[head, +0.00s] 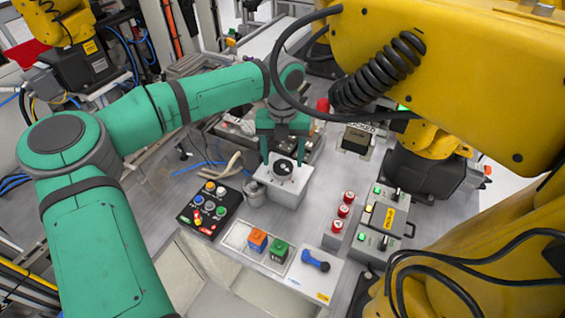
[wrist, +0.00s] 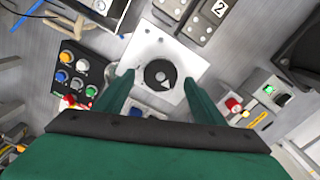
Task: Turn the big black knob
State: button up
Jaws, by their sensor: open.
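The big black knob (head: 283,167) is round and sits on top of a light grey box (head: 286,191) in the middle of the bench in the head view. In the wrist view the knob (wrist: 160,74) shows from above, with a pale pointer mark, on a square white plate (wrist: 187,58). My green gripper (head: 285,160) is above the box, pointing down. In the wrist view its two fingers (wrist: 158,92) are spread to either side of the knob, with a gap between them. I cannot tell whether either finger touches the knob.
A black button panel (head: 209,209) stands left of the box. Red buttons (head: 343,211) and switch boxes (head: 380,222) stand to the right. Yellow arms (head: 450,70) crowd the right side.

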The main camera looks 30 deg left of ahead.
aim_at(282, 166)
notch_tip(282, 166, up, 8)
jog(key=shift+f, duration=0.25)
jog(key=shift+s, duration=0.1)
dwell(0.4)
